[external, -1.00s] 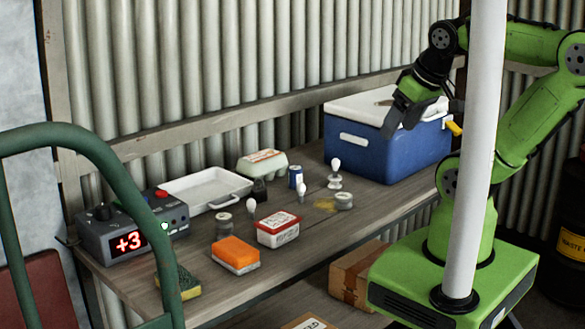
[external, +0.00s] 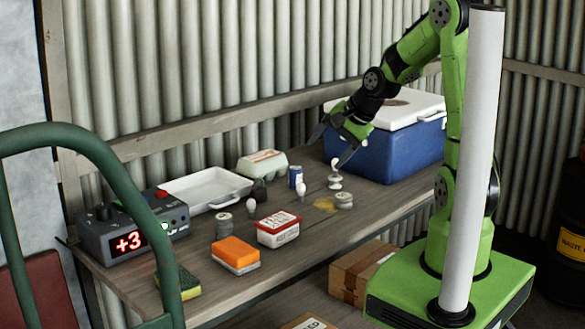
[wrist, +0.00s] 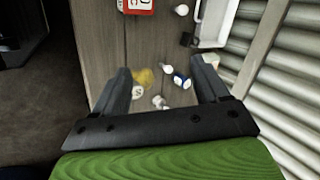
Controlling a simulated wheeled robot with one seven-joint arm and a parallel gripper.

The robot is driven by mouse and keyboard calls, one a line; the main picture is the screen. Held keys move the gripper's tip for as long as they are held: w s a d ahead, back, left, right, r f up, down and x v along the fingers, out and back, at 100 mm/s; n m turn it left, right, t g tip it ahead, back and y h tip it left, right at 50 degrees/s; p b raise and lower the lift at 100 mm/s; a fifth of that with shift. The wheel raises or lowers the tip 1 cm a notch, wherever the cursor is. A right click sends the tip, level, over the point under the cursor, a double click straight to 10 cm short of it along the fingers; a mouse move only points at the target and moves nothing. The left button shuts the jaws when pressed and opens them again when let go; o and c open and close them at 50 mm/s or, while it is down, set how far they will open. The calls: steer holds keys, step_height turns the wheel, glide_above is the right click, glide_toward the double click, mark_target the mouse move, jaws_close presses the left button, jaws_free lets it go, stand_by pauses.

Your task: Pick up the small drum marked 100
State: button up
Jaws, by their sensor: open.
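Several small grey drums stand on the workbench. One (external: 344,201) is beside a yellow stain, another (external: 335,184) is just behind it near a bulb, and a third (external: 223,228) stands farther left. I cannot read which is marked 100. In the wrist view, a pale round top (wrist: 138,93) with an unreadable mark lies beside the stain, near the left finger. My gripper (external: 328,152) is open and empty, tilted downward above the bench beside the blue cooler. It is apart from the drums. Its spread fingers also show in the wrist view (wrist: 160,68).
The blue cooler (external: 385,150) with a white lid stands right of the gripper. A corrugated wall is behind.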

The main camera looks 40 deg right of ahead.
steer(key=w+d+f+m+t+y+b, duration=0.1)
steer(key=w+d+f+m+t, duration=0.2)
steer(key=w+d+f+m, duration=0.5)
steer(key=m+t+h+b, duration=0.15)
steer(key=m+t, duration=0.25)
steer(key=m, duration=0.9)
glide_toward(301, 171)
steer(key=shift+g, duration=0.3)
steer(key=b+x, duration=0.3)
steer(key=x, duration=0.7)
steer(key=shift+w+r, duration=0.1)
steer(key=shift+w, duration=0.1)
steer(key=shift+s+r, duration=0.1)
steer(key=shift+c, duration=0.3)
